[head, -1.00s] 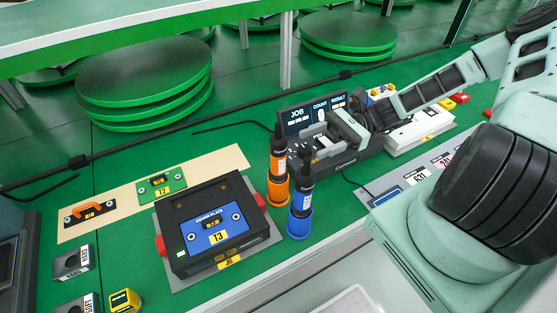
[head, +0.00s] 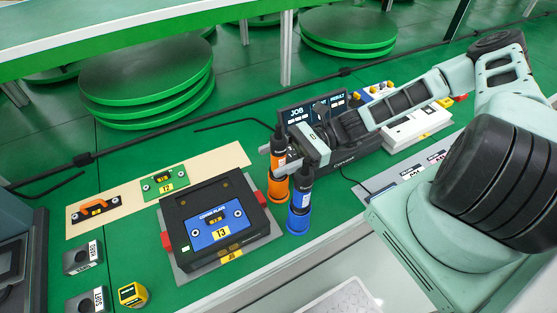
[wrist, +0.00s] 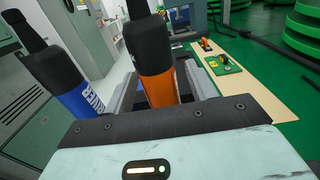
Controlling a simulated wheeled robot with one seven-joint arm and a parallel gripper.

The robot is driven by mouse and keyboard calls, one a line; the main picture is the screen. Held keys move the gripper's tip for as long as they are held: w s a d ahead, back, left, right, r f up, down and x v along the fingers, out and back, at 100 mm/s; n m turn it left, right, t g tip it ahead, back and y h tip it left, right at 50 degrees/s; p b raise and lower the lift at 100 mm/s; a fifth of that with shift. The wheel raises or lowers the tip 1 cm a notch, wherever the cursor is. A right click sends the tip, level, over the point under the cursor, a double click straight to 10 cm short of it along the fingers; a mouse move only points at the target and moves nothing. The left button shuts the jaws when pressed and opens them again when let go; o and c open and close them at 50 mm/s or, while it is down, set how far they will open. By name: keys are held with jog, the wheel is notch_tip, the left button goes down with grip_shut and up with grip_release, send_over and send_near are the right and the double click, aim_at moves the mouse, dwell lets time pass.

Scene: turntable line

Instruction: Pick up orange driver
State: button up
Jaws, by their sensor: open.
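The orange driver (head: 278,182) stands upright in its orange holder on the green bench, with a black upper part. My gripper (head: 285,156) is open at its upper body, and part of the driver is hidden behind the gripper in the head view. In the wrist view the orange driver (wrist: 158,82) stands between the two open fingers. I cannot tell whether either finger touches it. The blue driver (head: 299,205) stands upright close beside it, nearer the front edge. The blue driver also shows in the wrist view (wrist: 75,92), left of the fingers.
A black fixture with a blue cover plate (head: 213,226) sits left of the drivers. Behind it lies a beige strip (head: 216,160) with an orange-handled part and a green plate (head: 164,180). A job display (head: 297,113) stands behind my gripper.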

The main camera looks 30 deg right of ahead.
grip_shut()
jog(key=shift+r, duration=0.15)
